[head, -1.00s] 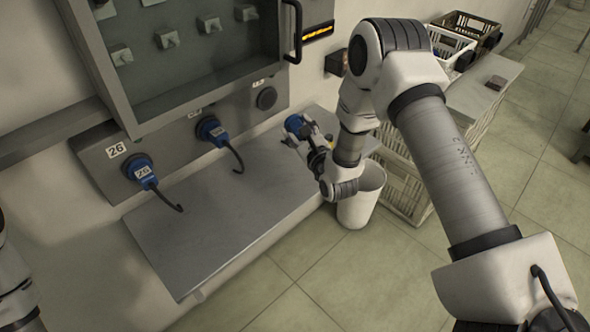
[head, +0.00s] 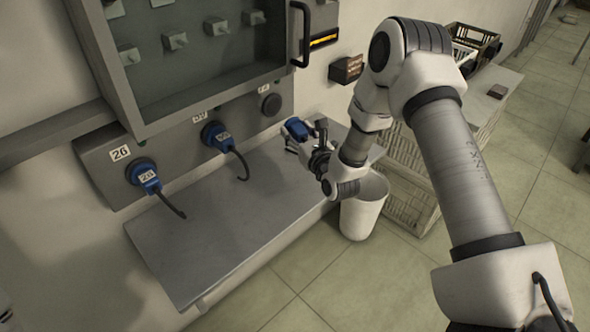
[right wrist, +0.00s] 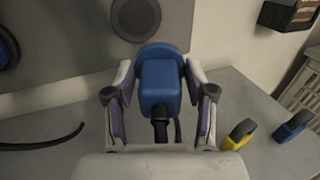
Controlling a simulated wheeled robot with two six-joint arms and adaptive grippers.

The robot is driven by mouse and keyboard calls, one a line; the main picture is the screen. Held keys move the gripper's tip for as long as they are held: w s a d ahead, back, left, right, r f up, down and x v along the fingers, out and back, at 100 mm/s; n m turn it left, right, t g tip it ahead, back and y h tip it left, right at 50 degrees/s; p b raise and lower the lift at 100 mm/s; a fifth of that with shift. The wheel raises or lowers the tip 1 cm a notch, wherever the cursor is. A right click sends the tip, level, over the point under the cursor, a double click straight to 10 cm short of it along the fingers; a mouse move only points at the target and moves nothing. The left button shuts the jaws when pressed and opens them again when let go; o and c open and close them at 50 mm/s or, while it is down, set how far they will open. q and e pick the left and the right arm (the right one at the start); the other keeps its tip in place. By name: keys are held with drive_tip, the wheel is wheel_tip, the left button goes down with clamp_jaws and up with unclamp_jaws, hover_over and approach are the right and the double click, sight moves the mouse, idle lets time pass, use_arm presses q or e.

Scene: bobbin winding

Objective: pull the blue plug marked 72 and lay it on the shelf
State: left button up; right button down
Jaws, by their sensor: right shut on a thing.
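My right gripper (head: 299,138) is shut on a blue plug (head: 297,129) and holds it off the panel, over the right part of the grey shelf (head: 215,225). In the right wrist view the blue plug (right wrist: 160,82) sits between the two fingers, its dark cable running down toward the wrist. I see no readable number on it. A dark round socket (head: 270,104) with no plug in it is just up and left of the held plug; its label is too small to read surely. My left gripper is out of view.
Two other blue plugs sit in the panel: one marked 26 (head: 147,178) and a middle one (head: 220,138). A yellow item (right wrist: 238,135) and a blue item (right wrist: 293,127) are on the shelf's right part. A white bin (head: 362,212) stands below. The shelf's middle is clear.

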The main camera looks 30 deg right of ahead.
sight(305, 136)
drive_tip(key=shift+s+d, duration=0.25)
drive_tip(key=shift+d, duration=0.1)
drive_tip(key=shift+s, duration=0.25)
drive_tip(key=shift+s+a, duration=0.25)
drive_tip(key=shift+s, duration=0.8)
